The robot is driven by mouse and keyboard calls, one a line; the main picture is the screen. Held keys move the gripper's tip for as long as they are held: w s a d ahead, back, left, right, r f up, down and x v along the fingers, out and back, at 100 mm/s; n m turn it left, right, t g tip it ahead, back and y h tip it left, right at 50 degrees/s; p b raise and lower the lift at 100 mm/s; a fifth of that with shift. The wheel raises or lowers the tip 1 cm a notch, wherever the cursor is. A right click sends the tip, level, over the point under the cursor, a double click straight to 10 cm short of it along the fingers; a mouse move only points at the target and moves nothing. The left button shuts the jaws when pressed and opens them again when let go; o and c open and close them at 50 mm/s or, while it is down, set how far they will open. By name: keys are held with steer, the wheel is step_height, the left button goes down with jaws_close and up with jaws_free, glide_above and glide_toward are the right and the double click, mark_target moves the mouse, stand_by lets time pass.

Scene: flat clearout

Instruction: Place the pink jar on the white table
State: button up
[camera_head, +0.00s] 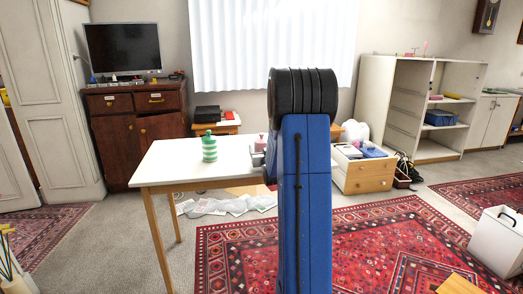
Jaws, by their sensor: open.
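The white table (175,170) stands left of the middle, with a pale top and wooden legs. A small pink jar (262,142) shows at the right part of the table top, just left of my blue arm and partly hidden by it. It looks upright and seems to stand on the table, though its base is hidden. My gripper (258,158) shows only as a small grey part beside the arm, close to the jar. It is open; most of it is hidden behind the arm.
A drawer box (368,178) stands right of my arm. A white bin (498,240) stands at the far right. Red patterned rugs (400,245) cover open floor.

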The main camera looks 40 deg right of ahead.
steer(key=v, duration=1.1)
steer(key=shift+s, duration=0.15)
steer(key=s+a+n+g+y, duration=0.2)
steer(key=s+a+y, duration=0.15)
steer(key=a, duration=0.85)
steer(key=s+a+n+g+y, duration=0.15)
steer(key=s+a, duration=0.25)
steer(key=a, duration=0.9)
steer(key=s+a+f+n+g+y, duration=0.1)
steer(key=s+a+g+y, duration=0.1)
steer(key=s+a, duration=0.6)
steer(key=s+a+f+n+g+y, duration=0.1)
steer(key=s+a+g, duration=0.4)
steer(key=s, duration=1.2)
steer(key=a+n+y, duration=0.1)
steer(key=a, duration=0.3)
steer(key=shift+f+y, duration=0.3)
steer(key=shift+f, duration=0.05)
steer(key=shift+s, duration=0.1)
